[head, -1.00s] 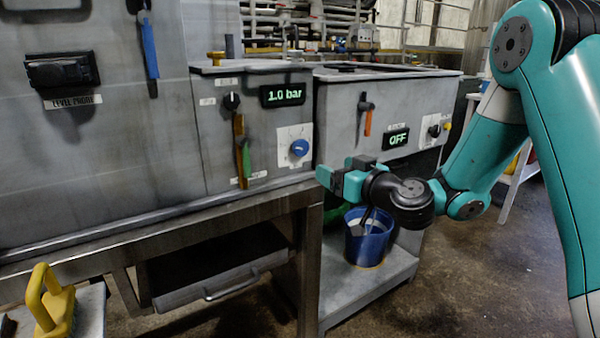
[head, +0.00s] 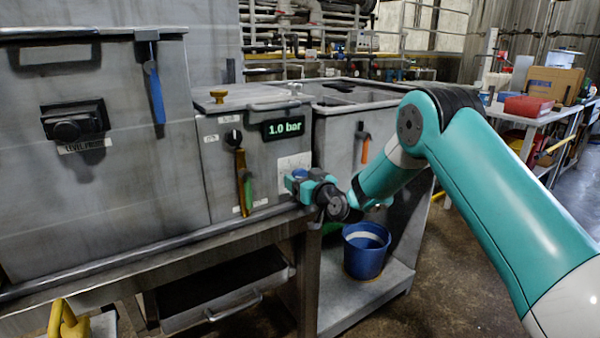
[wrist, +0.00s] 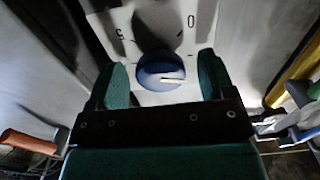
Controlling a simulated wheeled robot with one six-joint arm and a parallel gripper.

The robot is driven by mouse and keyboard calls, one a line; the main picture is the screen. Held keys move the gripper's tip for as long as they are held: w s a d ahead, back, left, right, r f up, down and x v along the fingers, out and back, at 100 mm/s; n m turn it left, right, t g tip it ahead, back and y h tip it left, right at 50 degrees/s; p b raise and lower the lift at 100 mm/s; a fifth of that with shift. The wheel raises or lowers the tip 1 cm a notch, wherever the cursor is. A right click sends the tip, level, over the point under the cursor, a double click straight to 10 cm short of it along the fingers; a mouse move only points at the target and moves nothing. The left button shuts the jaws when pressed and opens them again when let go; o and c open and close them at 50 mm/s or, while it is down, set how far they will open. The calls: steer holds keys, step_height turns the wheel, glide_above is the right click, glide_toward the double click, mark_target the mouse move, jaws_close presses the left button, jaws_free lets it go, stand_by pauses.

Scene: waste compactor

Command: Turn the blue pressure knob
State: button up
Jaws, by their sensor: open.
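The blue pressure knob (wrist: 160,70) sits on a white dial plate (wrist: 118,32) with the marks 5 and 0 in the wrist view. A pale pointer line shows on the knob. My gripper (wrist: 163,80) is open, with one green finger on each side of the knob. I cannot tell whether the fingers touch it. In the head view my gripper (head: 297,184) is in front of the panel and largely hides the knob (head: 299,173). The display (head: 284,128) above reads 1.0 bar.
An orange-handled lever (head: 365,148) is on the unit to the right. A blue bucket (head: 366,250) stands on the lower shelf. The floor to the right is partly clear.

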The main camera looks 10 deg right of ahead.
steer(key=shift+w+a, duration=0.2)
steer(key=shift+w, duration=0.35)
steer(key=c, duration=0.9)
